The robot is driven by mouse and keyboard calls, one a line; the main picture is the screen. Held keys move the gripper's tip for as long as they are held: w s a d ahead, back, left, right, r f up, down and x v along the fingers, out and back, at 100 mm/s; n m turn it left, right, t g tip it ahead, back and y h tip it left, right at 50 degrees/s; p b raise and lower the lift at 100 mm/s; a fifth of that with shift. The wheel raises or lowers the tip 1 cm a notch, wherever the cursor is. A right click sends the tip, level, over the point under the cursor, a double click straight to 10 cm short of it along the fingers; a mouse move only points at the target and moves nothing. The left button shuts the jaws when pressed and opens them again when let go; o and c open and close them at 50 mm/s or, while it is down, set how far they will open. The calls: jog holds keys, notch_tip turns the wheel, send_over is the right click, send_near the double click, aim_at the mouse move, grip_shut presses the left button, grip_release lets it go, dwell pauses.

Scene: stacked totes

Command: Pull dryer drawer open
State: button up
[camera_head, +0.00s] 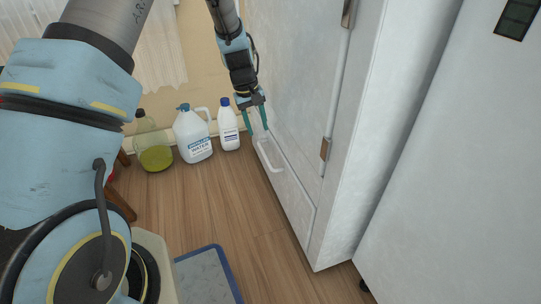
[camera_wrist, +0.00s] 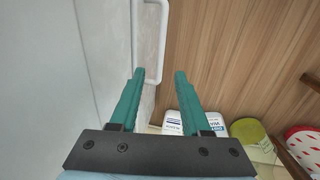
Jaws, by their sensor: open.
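The white dryer (camera_head: 290,90) stands at right of centre in the head view, with a low drawer (camera_head: 295,195) at its base. The drawer has a white loop handle (camera_head: 268,158). In the wrist view the handle (camera_wrist: 163,35) runs up from the fingertips, its near end appearing between them. My gripper (camera_head: 257,124) is open and empty, pointing down just above the handle in the head view. Its two green fingers also show in the wrist view (camera_wrist: 161,74). I cannot tell whether they touch the handle. The drawer front looks flush with the dryer.
A blue-edged grey item (camera_head: 205,275) lies at the bottom. The wooden floor (camera_head: 225,205) before the drawer is clear.

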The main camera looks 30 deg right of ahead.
aim_at(264, 153)
jog(key=f+b, duration=0.1)
jog(key=f, duration=0.2)
jog(key=d+f+b, duration=0.1)
jog(key=f, duration=0.2)
jog(key=f+b, duration=0.2)
jog(key=f, duration=0.2)
jog(key=shift+s+d, duration=0.15)
jog(key=shift+d, duration=0.25)
grip_shut()
dwell(0.9)
